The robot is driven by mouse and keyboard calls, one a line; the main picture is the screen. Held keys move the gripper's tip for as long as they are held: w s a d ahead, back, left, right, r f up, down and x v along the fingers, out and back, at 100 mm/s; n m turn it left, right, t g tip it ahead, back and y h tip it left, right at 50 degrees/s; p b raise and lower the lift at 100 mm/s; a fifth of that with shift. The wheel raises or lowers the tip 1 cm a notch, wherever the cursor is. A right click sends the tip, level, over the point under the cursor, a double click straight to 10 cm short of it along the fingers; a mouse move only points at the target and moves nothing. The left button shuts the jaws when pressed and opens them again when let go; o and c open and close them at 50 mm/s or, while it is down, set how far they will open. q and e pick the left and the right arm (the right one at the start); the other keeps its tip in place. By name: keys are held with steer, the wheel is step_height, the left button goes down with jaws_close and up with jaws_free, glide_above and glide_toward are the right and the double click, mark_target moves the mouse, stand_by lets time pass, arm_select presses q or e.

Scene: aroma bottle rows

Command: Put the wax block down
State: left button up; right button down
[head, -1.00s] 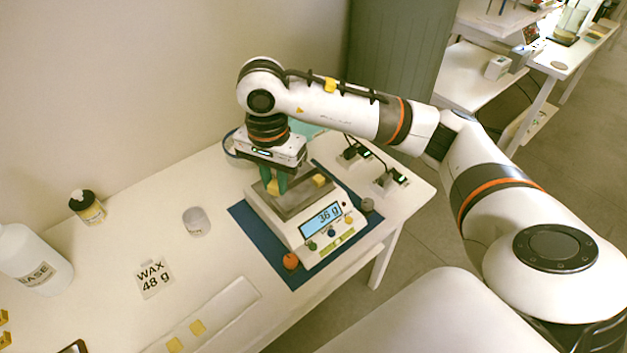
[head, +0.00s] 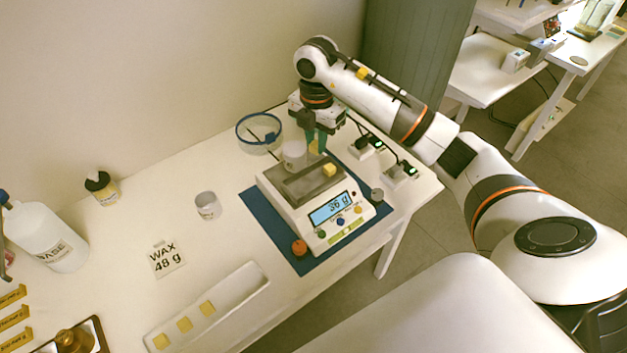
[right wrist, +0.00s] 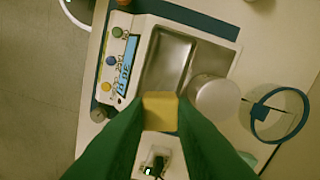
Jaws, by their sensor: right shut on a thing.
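My right gripper (head: 316,143) is shut on a yellow wax block (head: 314,147), over the far side of the scale (head: 318,210). The held block (right wrist: 160,112) also shows between the green fingers (right wrist: 160,125) in the right wrist view, at one end of the metal pan. I cannot tell how far above the pan it is. A second yellow wax block (head: 329,170) lies on the pan's right part. The display (head: 332,208) reads 36 g. My left gripper is not in view.
The scale stands on a blue mat (head: 262,205). A long white tray (head: 240,285) holds several wax blocks. A "WAX 48 g" card (head: 168,258), a small jar (head: 207,205) and a blue-rimmed bowl (head: 259,132) are left of the scale. Plugs (head: 398,176) sit right of it.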

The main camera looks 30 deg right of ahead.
mark_target(319, 179)
steer(key=m, duration=0.1)
steer(key=d+m, duration=0.1)
steer(key=shift+f+m, duration=0.3)
steer(key=shift+m, duration=0.1)
steer(key=shift+f, duration=0.35)
steer(key=shift+m, duration=0.3)
step_height(319, 179, down, 9)
steer(key=shift+f+p, duration=0.15)
steer(key=shift+p, duration=0.7)
steer(key=shift+f, duration=0.1)
steer(key=c, duration=1.5)
jaws_free()
steer(key=shift+c, duration=0.2)
